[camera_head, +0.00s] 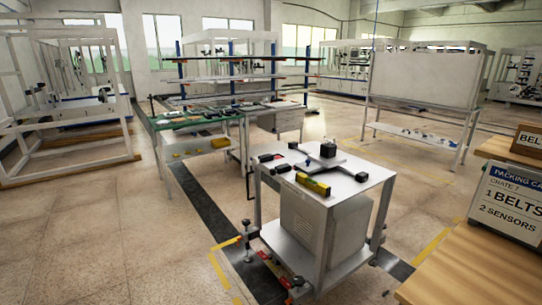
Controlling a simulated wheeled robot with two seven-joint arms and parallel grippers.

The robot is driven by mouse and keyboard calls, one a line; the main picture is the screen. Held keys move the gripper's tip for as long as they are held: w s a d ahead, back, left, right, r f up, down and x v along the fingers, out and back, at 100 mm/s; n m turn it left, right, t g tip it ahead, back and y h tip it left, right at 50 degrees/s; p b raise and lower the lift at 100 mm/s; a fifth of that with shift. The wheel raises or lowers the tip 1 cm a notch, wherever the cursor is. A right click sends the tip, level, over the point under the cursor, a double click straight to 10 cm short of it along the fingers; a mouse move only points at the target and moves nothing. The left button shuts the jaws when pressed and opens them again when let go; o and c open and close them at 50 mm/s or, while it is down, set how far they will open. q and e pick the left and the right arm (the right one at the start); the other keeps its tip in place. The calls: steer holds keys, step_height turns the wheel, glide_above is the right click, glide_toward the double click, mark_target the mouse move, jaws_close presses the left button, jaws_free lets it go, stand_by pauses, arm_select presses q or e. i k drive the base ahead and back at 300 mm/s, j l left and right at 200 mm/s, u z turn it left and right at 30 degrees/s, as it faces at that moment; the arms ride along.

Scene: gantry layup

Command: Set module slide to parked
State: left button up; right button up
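Neither of my grippers is in view. A white-topped bench (352,176) stands right of the middle. On it, a small dark block (328,149) sits on a flat grey crosspiece (319,158); this may be the module slide, but I cannot tell for sure. No label or position mark for it is readable at this size. A yellow piece (313,184) lies at the bench's front edge. Small dark parts (272,158) lie at the left of the top.
A wooden surface (470,268) with a sign reading "BELTS" and "SENSORS" (508,205) fills the lower right. A grey cabinet (306,228) stands under the bench. A green-topped table (180,121) and shelving are behind. The floor at lower left is clear.

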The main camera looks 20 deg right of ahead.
mark_target(327, 158)
steer(key=i+z, duration=0.25)
steer(key=i, duration=0.2)
steer(key=i+j+z, duration=0.25)
steer(key=i, duration=0.2)
steer(key=i+j+z, duration=0.25)
steer(key=i, duration=0.15)
